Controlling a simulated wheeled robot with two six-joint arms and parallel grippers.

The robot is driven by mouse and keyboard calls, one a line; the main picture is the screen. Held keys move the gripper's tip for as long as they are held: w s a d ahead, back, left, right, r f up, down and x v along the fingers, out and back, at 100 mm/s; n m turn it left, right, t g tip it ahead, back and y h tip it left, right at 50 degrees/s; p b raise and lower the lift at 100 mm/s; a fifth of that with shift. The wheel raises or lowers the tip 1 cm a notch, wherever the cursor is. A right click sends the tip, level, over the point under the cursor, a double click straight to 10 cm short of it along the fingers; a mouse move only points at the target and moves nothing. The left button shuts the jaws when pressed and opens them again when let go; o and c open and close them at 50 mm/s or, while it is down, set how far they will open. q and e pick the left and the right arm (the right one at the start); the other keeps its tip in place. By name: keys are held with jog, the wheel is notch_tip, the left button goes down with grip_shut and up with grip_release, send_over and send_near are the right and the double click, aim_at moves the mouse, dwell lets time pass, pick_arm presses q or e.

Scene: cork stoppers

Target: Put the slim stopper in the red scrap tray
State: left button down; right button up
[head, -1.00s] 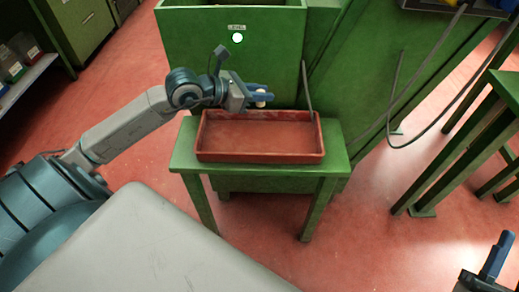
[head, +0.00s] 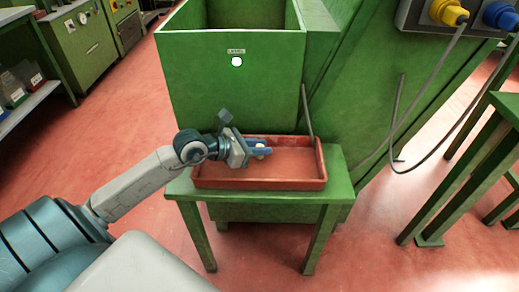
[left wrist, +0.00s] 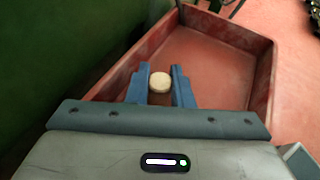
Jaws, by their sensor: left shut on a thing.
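The red scrap tray (head: 300,171) sits on a small green table, and its floor looks bare. My left gripper (head: 264,151) is over the left part of the tray, shut on a small pale stopper (head: 260,145). In the left wrist view the stopper (left wrist: 160,82) sits between the two blue fingers (left wrist: 160,90), with the red tray (left wrist: 225,72) below and beyond it. The stopper's lower part is partly hidden by the fingers. My right gripper is not in the head view now.
The green table (head: 340,190) carries the tray. A green bin (head: 230,90) with a label stands right behind it. A grey cable hangs at the right, below yellow and blue plugs (head: 448,12). Another green table stands at far right.

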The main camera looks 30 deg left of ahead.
pick_arm(q)
jog(key=shift+f, duration=0.15)
jog(key=c, duration=1.3)
grip_release()
